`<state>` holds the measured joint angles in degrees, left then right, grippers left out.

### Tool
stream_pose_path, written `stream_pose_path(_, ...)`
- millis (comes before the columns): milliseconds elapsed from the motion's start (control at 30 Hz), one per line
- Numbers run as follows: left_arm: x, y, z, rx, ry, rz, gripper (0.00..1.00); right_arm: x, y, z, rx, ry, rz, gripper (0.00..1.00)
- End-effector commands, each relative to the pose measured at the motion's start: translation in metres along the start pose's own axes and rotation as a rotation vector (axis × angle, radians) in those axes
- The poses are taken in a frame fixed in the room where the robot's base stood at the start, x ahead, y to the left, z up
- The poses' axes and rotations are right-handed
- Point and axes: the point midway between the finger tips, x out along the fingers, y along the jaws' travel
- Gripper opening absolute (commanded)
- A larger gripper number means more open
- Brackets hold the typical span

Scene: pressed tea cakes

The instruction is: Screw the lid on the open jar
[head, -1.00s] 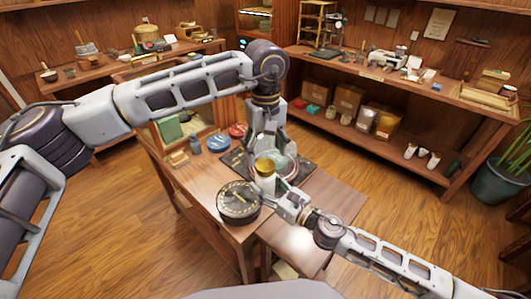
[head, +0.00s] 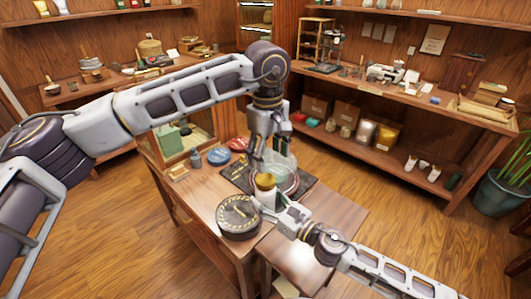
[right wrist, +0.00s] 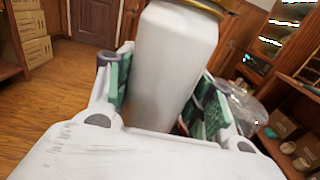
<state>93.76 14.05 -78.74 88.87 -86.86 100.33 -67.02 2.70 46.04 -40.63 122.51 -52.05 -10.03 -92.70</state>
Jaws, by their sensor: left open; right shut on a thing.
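A white jar (head: 267,196) with a gold top (head: 265,182) stands upright near the table's middle in the head view. Whether that gold part is a seated lid or only a rim is too small to tell. In the right wrist view the white jar (right wrist: 172,60) fills the space between my right gripper's green pads, its gold edge (right wrist: 213,6) cut off at the top. My right gripper (right wrist: 163,90) is shut on the jar's body. My left gripper (head: 262,158) is open, pointing down just above and behind the gold top. A gap to the lid is hard to judge.
A round glass vessel (head: 284,172) stands on a dark mat (head: 306,184) just behind the jar. A dark round box (head: 239,217) is at the front left. A blue disc (head: 217,157), a red disc (head: 240,144) and a small grey pot (head: 195,160) lie farther left.

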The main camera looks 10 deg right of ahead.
Motion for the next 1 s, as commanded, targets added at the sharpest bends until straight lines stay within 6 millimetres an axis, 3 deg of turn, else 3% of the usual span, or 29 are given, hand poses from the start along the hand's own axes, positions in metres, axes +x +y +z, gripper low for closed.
stream_pose_path(1000,-0.0052,-0.0039,-0.0029,-0.818,0.008,-0.017,0.66,0.0002,0.0,0.0009,0.0,-0.001,0.0,0.0)
